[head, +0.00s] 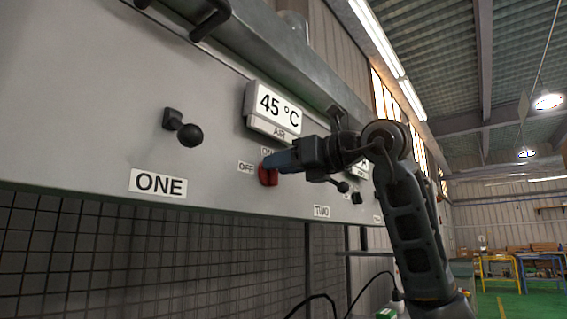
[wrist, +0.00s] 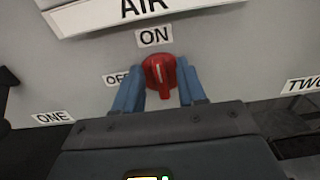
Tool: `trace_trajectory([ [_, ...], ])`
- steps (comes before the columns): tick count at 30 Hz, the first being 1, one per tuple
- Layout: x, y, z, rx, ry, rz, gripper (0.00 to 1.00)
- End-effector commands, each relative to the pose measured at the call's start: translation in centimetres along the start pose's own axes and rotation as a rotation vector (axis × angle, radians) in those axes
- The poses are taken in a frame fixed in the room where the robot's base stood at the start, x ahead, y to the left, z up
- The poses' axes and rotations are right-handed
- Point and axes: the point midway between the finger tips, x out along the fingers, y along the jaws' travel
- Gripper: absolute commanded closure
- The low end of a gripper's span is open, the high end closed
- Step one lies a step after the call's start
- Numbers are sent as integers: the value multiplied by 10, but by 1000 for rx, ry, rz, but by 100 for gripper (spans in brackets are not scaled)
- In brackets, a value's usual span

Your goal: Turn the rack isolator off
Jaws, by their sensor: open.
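The red rotary isolator knob (wrist: 160,72) is on the grey panel, with an ON label (wrist: 154,37) above it and an OFF label (wrist: 115,79) to its left. Its grip bar stands nearly upright, with a pale mark toward ON. My gripper (wrist: 161,75) is open, its blue fingers on either side of the knob; I cannot tell whether they touch it. In the head view my gripper (head: 281,162) reaches the panel from the right and partly hides the knob (head: 267,175).
A 45 °C AIR display (head: 274,112) is above the knob. A black ball-ended lever (head: 188,134) sticks out to the left, above the ONE label (head: 158,184). Smaller black knobs (head: 356,198) are to the right. Dark mesh (head: 150,245) lies below the panel.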

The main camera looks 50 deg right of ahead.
Motion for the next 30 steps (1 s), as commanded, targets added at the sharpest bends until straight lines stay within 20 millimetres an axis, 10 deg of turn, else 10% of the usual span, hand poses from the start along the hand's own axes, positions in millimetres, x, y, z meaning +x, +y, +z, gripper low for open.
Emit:
trace_trajectory([
  [14, 0, 0, 0, 0, 0, 0, 99],
  [30, -1, 1, -2, -65, 2, -1, 100],
])
